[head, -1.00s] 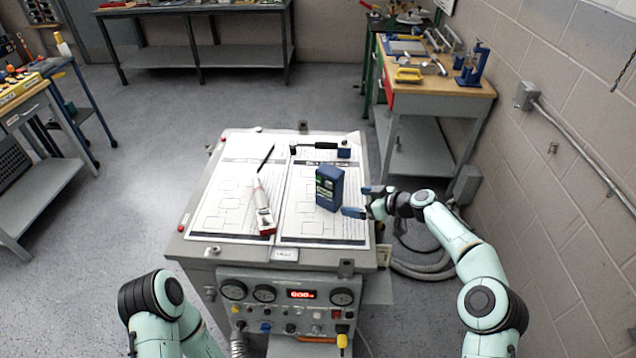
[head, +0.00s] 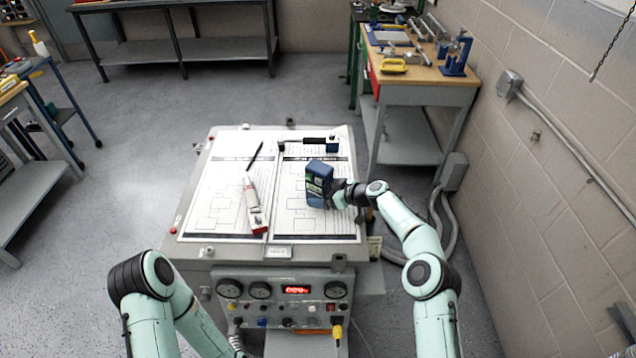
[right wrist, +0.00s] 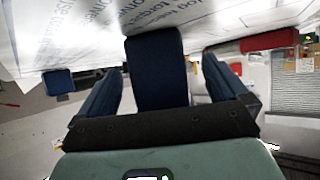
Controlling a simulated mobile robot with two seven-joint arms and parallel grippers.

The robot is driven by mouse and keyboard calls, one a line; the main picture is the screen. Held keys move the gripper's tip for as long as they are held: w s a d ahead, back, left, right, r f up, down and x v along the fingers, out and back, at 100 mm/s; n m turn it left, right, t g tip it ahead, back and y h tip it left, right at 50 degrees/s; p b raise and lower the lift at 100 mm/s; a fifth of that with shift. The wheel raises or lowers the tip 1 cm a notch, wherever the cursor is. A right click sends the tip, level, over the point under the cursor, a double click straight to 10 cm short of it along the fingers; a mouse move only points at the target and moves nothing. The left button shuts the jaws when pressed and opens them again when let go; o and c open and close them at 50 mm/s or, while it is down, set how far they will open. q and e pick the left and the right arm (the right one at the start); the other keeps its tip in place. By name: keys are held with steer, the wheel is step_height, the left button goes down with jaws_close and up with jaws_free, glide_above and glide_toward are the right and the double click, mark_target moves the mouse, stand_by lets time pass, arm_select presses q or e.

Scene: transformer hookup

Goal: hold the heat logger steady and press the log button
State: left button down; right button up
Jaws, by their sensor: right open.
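The heat logger, a dark blue box (head: 319,183) with a green and dark face, stands upright on the right-hand paper sheet in the head view. My right gripper (head: 343,193) is at its right side. In the right wrist view the logger (right wrist: 157,72) stands between the two blue fingers of my open right gripper (right wrist: 163,66), with a gap visible on each side. The log button cannot be made out. My left arm comes in at the lower left of the head view, and its gripper is out of view.
The paper sheets lie on a grey cabinet top (head: 190,250). A white tube with a red end (head: 254,203), a black pen (head: 255,156) and a black-and-blue tool (head: 308,140) lie around the logger. Gauges and switches fill the front panel (head: 272,313).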

steer(key=shift+a+f, duration=0.15)
steer(key=shift+a, duration=0.25)
steer(key=shift+w+f, duration=0.1)
steer(key=shift+w, duration=0.05)
steer(key=c, duration=1.1)
stand_by(1.2)
